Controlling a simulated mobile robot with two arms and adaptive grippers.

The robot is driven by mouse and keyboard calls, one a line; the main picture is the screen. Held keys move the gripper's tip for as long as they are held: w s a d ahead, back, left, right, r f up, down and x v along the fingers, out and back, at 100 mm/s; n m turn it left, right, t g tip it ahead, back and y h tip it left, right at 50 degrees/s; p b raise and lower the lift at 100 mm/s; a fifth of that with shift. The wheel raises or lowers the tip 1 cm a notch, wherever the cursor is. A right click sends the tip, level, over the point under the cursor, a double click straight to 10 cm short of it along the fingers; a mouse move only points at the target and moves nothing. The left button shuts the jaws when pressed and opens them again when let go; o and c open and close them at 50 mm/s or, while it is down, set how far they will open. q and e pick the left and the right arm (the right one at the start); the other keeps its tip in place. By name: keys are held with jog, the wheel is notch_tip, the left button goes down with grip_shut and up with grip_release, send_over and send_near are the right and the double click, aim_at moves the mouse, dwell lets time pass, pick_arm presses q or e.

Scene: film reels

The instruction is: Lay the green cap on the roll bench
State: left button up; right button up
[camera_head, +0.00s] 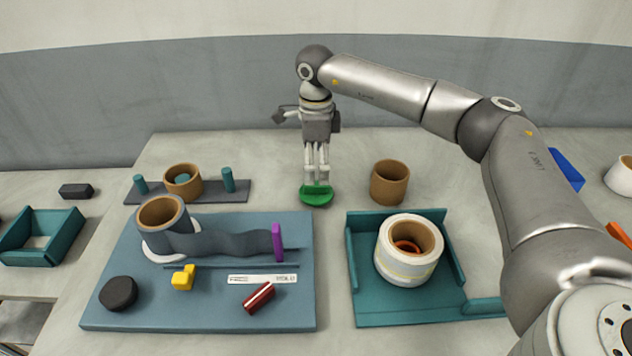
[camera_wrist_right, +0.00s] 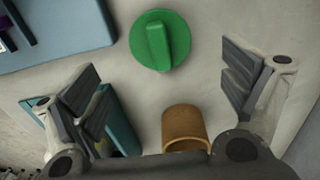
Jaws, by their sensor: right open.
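The green cap (camera_head: 316,197), a round disc with a raised bar grip, lies flat on the pale table between the blue-grey board and the teal tray. It also shows in the right wrist view (camera_wrist_right: 178,42), bar upward. My right gripper (camera_head: 317,180) points straight down over the cap. In the right wrist view its fingers (camera_wrist_right: 163,80) are spread wide with nothing between them. I cannot tell its exact height above the cap. The blue-grey board (camera_head: 205,310), which may be the roll bench, carries a cardboard roll (camera_head: 163,215) with a dark strip. My left gripper is not in view.
A cardboard core (camera_head: 389,182) stands right of the cap. A teal tray (camera_head: 385,312) holds a white roll (camera_head: 408,255). A pegged rack (camera_head: 207,191) stands behind.

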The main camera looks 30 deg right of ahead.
aim_at(316, 183)
jog(key=shift+r, duration=2.2)
